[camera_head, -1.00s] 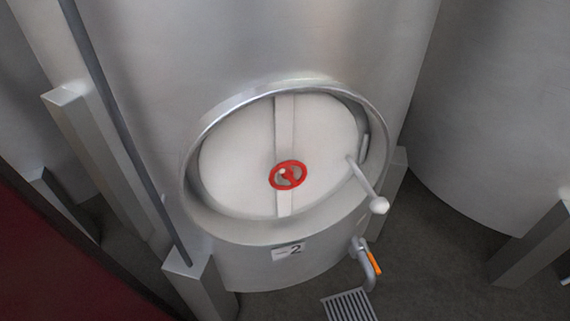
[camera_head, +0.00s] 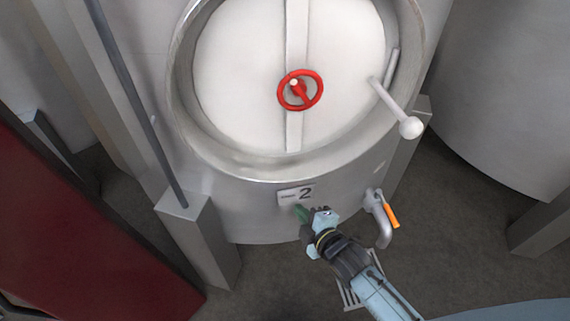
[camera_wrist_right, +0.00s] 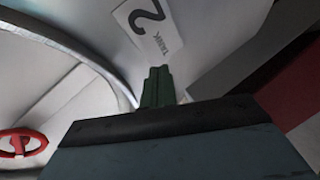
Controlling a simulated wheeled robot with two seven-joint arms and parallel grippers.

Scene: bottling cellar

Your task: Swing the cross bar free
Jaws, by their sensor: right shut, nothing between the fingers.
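The cross bar (camera_head: 296,40) runs upright across the pale round door (camera_head: 240,75) of the tank. A red handwheel (camera_head: 300,91) sits on the bar's middle; it also shows at the left edge of the right wrist view (camera_wrist_right: 20,144). My right gripper (camera_head: 302,212) is below the door, in front of the tank wall just under the number plate (camera_head: 296,194). Its green fingers (camera_wrist_right: 157,86) are together and empty, pointing toward the plate in the right wrist view. I cannot tell whether they touch the wall. My left gripper is not in view.
A white-knobbed lever (camera_head: 398,110) sticks out at the door's right side. A bent outlet pipe with an orange handle (camera_head: 391,216) stands right of my right gripper. A grey leg (camera_head: 200,235) and a slanting rod (camera_head: 140,105) are at the left.

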